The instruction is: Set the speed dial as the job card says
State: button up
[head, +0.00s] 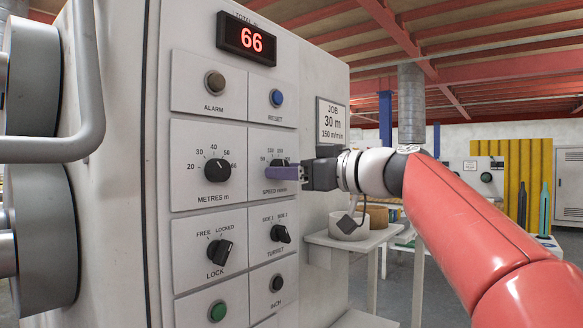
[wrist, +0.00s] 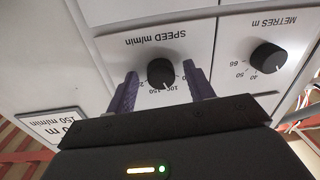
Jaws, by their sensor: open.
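The job card (head: 331,122) on the side of the cabinet reads JOB, 30 m, 150 m/min. The black speed dial (wrist: 160,72) sits on its SPEED m/min plate, which appears upside down in the wrist view. Its light pointer mark is on the side of the printed 100 and 150; I cannot tell exactly which number it meets. My gripper (wrist: 160,90) is open, with one purple finger on each side of the dial and visible gaps. In the head view my gripper (head: 285,173) covers most of the speed dial.
The metres dial (head: 217,170) is left of the speed plate. The alarm lamp (head: 214,82) and blue reset button (head: 277,98) are above; the lock (head: 219,252) and turret (head: 280,233) switches are below. A red display (head: 247,40) reads 66.

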jog(key=c, duration=1)
jog(key=shift+f+m, duration=0.1)
jog(key=shift+m, duration=0.2)
jog(key=shift+s+a+m+b, duration=0.1)
jog(key=shift+m+b, duration=0.4)
jog(key=shift+m, duration=1.3)
jog(key=shift+s+m+b, duration=0.1)
jog(key=shift+m+b, duration=0.35)
jog(key=shift+m, duration=1.35)
jog(key=o, duration=1)
